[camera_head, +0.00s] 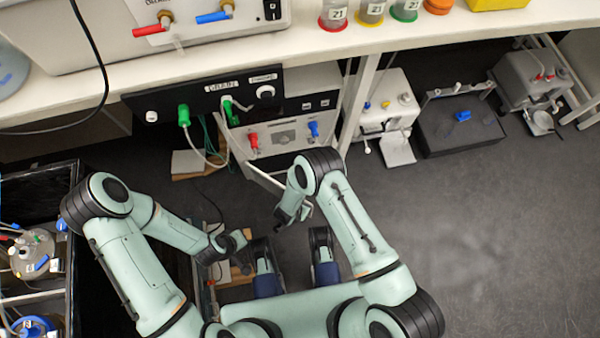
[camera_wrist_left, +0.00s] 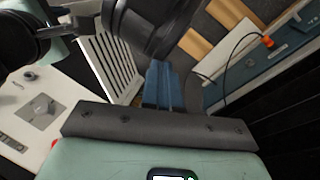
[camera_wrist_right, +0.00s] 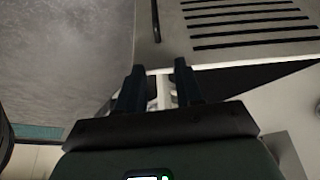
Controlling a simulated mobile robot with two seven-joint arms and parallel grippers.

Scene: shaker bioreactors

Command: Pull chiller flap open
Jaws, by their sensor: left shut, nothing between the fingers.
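The unit that looks like the chiller (camera_head: 285,135) stands under the bench, with a red and a blue valve on its pale panel. A white slatted panel, perhaps its flap, shows in the left wrist view (camera_wrist_left: 108,62); dark slots on a pale panel show in the right wrist view (camera_wrist_right: 250,22). I cannot tell whether the flap is open. My left gripper (camera_wrist_left: 162,78) is shut and empty, beside the slatted panel. My right gripper (camera_wrist_right: 158,75) is open, its fingers apart below the slots. A white frame bar shows between them; contact is unclear. In the head view, my arms partly hide the unit's front.
A black control box (camera_head: 215,95) with green connectors hangs under the bench (camera_head: 460,32). Other equipment (camera_head: 385,105) and a dark box (camera_head: 455,125) stand right of the frame. Cables hang near my left arm. The floor (camera_head: 490,220) at right is clear.

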